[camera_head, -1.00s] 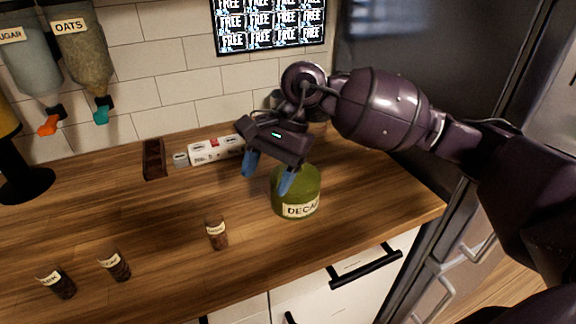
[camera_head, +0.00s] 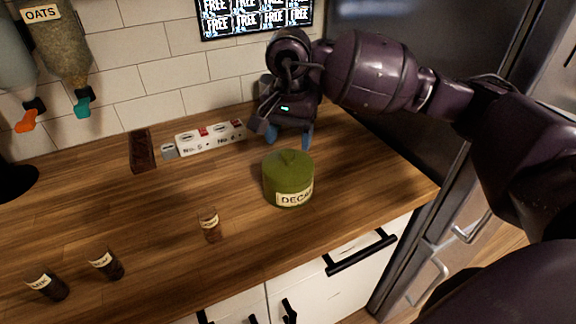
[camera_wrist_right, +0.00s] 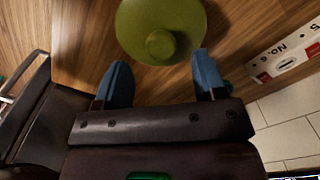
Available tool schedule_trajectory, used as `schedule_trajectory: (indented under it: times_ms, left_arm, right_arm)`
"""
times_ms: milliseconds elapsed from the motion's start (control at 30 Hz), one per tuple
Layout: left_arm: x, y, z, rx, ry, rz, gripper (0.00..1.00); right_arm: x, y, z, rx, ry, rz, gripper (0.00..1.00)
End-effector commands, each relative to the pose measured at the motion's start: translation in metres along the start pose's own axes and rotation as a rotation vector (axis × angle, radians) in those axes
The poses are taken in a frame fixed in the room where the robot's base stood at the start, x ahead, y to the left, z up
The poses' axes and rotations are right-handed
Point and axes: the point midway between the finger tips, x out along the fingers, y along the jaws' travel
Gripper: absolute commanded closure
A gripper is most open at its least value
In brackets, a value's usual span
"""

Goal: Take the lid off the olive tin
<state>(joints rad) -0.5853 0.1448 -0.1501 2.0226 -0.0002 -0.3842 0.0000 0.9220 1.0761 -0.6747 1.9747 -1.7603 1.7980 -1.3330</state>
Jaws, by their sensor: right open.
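The olive tin (camera_head: 288,186) stands upright on the wooden counter, with a "DECA…" label on its front. Its green lid (camera_head: 288,162) with a small knob is on top. In the right wrist view the lid (camera_wrist_right: 150,22) shows from above, beyond the fingertips. My right gripper (camera_head: 287,138) is behind the tin, near the wall, with blue fingers pointing down. It also shows in the right wrist view (camera_wrist_right: 160,72), open and empty, with the knob just ahead of the gap between its fingers. My left gripper is not in view.
A white "No. 5" holder (camera_head: 208,140) and a dark wooden block (camera_head: 141,152) lie along the wall. Small labelled vials stand at the front, one (camera_head: 209,225) nearest the tin. A fridge (camera_head: 415,130) stands to the right.

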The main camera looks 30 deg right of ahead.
Motion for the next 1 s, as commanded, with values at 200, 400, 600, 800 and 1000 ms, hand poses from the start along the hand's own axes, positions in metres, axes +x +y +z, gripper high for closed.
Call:
schedule_trajectory:
  times_ms: [200, 400, 600, 800, 1000]
  left_arm:
    - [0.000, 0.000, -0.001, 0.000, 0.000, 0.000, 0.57]
    - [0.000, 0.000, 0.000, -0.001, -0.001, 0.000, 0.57]
    - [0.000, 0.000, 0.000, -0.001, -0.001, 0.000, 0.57]
    - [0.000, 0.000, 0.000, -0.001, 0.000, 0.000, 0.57]
    - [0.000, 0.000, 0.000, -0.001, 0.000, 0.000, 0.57]
  right_arm:
    - [0.031, -0.001, 0.002, 0.001, -0.004, 0.002, 0.36]
    - [0.045, -0.001, 0.002, 0.000, -0.002, 0.000, 0.36]
    - [0.046, -0.001, 0.002, 0.000, -0.002, 0.000, 0.36]
    - [0.046, -0.001, 0.002, 0.000, -0.002, 0.000, 0.62]
    - [0.046, -0.001, 0.002, 0.000, -0.001, 0.000, 0.88]
